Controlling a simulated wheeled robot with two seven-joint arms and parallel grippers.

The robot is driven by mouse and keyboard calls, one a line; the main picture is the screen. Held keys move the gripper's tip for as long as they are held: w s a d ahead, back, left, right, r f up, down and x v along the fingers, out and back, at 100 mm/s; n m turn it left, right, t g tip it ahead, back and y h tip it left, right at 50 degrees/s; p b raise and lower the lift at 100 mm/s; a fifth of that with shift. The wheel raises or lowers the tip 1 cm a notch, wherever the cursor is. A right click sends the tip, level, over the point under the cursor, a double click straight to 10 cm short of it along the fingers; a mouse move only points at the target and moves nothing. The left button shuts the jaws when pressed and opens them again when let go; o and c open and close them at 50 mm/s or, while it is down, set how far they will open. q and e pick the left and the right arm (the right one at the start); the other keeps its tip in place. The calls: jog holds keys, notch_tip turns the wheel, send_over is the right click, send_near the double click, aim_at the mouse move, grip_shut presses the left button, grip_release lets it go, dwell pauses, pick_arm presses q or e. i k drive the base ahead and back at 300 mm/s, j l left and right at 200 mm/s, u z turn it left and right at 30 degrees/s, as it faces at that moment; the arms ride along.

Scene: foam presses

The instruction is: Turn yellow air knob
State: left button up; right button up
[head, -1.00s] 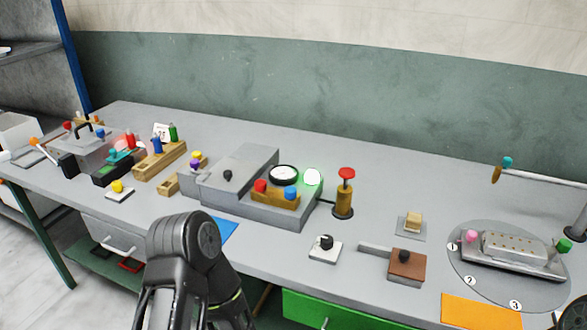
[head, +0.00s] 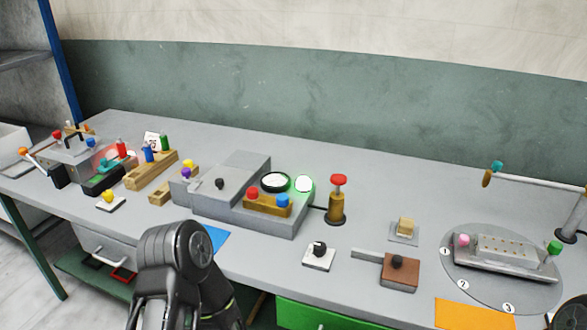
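A yellow knob (head: 107,195) sits on a small white plate at the left front of the grey table, near its front edge. A second, smaller yellow knob (head: 187,164) sits above a purple one at a wooden block further right. The picture does not tell which is the air knob. A dark link of my arm (head: 180,265) rises from the bottom edge, right of the white plate and apart from it. Neither gripper shows. A dark piece at the bottom right corner is too cut off to tell.
A grey press (head: 230,195) with a gauge, red and blue buttons and a lit round lamp (head: 304,183) stands mid-table. A black knob on a white plate (head: 318,258) lies in front. A round turntable (head: 470,285) is at right. Wooden blocks (head: 152,170) stand behind the yellow knob.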

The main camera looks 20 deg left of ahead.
aim_at(108, 196)
jog(key=u, duration=1.75)
jog(key=z, duration=0.25)
jog(key=i+j+z, duration=0.15)
jog(key=z, duration=0.15)
jog(key=i+j+z, duration=0.1)
jog(key=j+z, duration=0.15)
jog(key=j, duration=0.15)
jog(key=i+j+z, duration=0.1)
jog(key=j+z, duration=0.2)
jog(key=i+j, duration=0.15)
jog(key=j, duration=0.6)
jog(key=i+j+z, duration=0.15)
jog(key=j, duration=0.6)
jog(key=i+j, duration=0.1)
jog(key=j, duration=0.65)
jog(key=i+j+z, duration=0.1)
jog(key=j, duration=0.65)
